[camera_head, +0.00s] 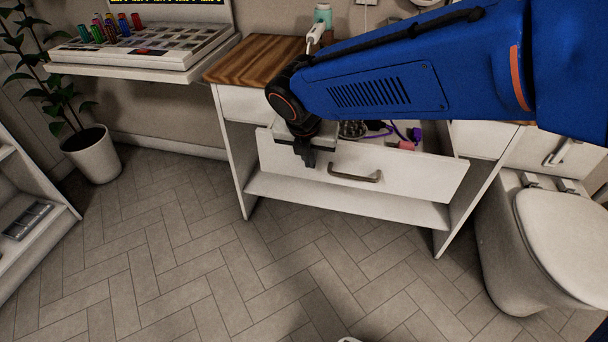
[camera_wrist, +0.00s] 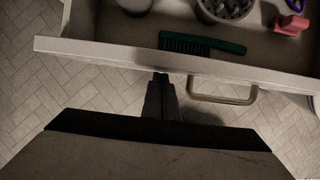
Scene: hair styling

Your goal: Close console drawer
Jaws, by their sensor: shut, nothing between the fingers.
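The console (camera_head: 230,107) is white with a wooden top. Its wide white drawer (camera_head: 420,182) is pulled out, with a bronze bar handle (camera_head: 355,177) on its front. My gripper (camera_head: 309,163) is shut and empty, pointing down in front of the drawer front, left of the handle. In the wrist view my gripper (camera_wrist: 161,80) has its tips close to the drawer front (camera_wrist: 110,52), left of the handle (camera_wrist: 222,99). I cannot tell whether they touch it. My arm hides part of the console top and the drawer's inside.
In the drawer lie a green comb (camera_wrist: 202,44), a round holder (camera_wrist: 226,8) and a pink item (camera_wrist: 291,25). A white toilet (camera_head: 520,240) stands close on the right. A potted plant (camera_head: 95,155) is at the left. The tiled floor before the console is clear.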

